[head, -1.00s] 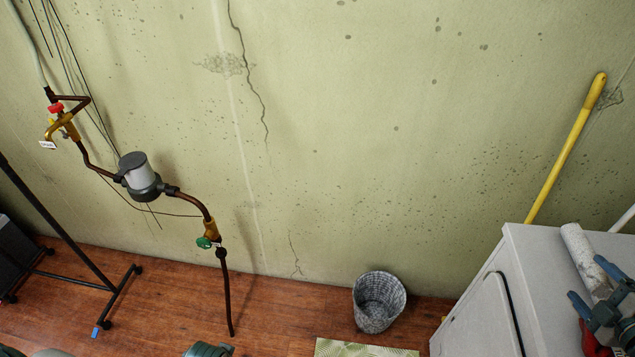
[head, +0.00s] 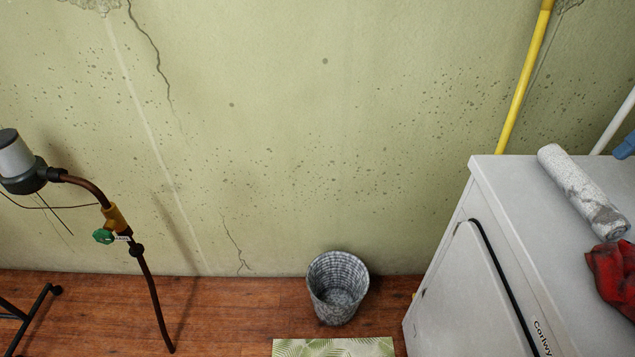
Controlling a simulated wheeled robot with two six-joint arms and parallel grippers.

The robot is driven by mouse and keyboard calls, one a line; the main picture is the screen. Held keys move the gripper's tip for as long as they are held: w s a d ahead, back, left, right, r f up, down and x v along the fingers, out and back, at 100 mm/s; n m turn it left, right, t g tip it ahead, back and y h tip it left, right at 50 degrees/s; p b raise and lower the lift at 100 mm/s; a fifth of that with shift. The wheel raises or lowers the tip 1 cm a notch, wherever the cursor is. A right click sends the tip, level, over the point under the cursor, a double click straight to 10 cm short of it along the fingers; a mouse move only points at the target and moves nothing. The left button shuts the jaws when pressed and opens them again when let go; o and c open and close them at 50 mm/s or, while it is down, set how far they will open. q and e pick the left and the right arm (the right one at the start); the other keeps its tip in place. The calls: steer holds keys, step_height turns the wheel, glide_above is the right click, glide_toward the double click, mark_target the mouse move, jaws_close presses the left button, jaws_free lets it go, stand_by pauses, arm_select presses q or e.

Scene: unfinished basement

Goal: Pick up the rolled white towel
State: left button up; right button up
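The rolled white towel (head: 583,190), marked with grey patches, lies on the top of a white cabinet-like appliance (head: 510,190) at the right in the head view. It runs slantwise from the back edge towards the right. At the right picture edge a small blue piece (head: 625,146), which looks like a fingertip of my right gripper, shows beyond the towel and apart from it in the picture. The rest of that gripper is out of frame, so its opening cannot be told. My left gripper is not in view.
A crumpled red cloth (head: 612,279) lies near the towel's front end. A yellow pole (head: 523,80) and a white pole (head: 614,122) stand behind the appliance. A grey woven basket (head: 338,288) and a leaf-patterned mat (head: 333,347) are on the floor. Pipework (head: 145,285) is at left.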

mark_target(603, 190)
steer(key=f, duration=0.3)
steer(key=shift+s+a+f+g+h, duration=0.1)
steer(key=shift+a+f+g+h, duration=0.2)
steer(key=shift+a+f+h, duration=0.1)
steer(key=shift+f, duration=0.65)
steer(key=x, duration=0.4)
steer(key=shift+w+a+p, duration=0.3)
steer(key=shift+a+p, duration=0.05)
steer(key=shift+a, duration=0.05)
steer(key=shift+f, duration=0.45)
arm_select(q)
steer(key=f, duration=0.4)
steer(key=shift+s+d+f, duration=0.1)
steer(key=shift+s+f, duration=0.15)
arm_select(e)
steer(key=shift+r, duration=0.1)
steer(key=shift+c, duration=0.2)
steer(key=c, duration=1.1)
